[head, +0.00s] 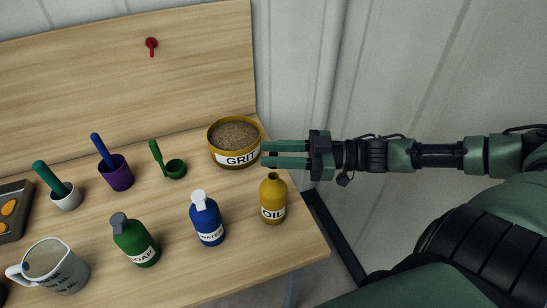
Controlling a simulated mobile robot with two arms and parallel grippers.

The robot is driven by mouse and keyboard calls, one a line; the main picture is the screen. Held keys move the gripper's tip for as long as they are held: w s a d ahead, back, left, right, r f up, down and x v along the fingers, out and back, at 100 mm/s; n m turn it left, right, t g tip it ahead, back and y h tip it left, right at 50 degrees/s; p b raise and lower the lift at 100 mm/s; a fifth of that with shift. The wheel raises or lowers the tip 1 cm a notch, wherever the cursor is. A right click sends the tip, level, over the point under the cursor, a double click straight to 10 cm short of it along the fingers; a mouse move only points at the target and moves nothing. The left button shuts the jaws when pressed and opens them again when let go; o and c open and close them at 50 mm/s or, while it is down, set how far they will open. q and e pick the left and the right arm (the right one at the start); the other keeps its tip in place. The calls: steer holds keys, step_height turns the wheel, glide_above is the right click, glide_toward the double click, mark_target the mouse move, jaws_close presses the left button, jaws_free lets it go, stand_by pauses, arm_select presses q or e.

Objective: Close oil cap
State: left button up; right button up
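The yellow oil bottle (273,202), labelled OIL, stands upright at the right end of the wooden table. Its neck shows a dark top, and I see no separate cap on it or beside it. My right gripper (266,154) comes in from the right, its two green fingers pointing left with a gap between them. It appears empty. In the picture its fingers are just above the bottle's neck and beside the grit bowl; whether they touch the bowl I cannot tell. My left gripper is not in view.
The yellow grit bowl (236,141) stands behind the bottle. A blue water bottle (207,222) and green soap bottle (136,243) stand to its left. A jug (53,268), cups and a green scoop (175,168) are further left. A red hook-like piece (151,45) is on the backboard.

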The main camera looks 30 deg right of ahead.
steer(key=shift+a, duration=0.2)
steer(key=shift+d, duration=0.1)
jaws_close()
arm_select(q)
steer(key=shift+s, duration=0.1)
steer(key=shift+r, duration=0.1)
arm_select(e)
steer(key=shift+r, duration=0.1)
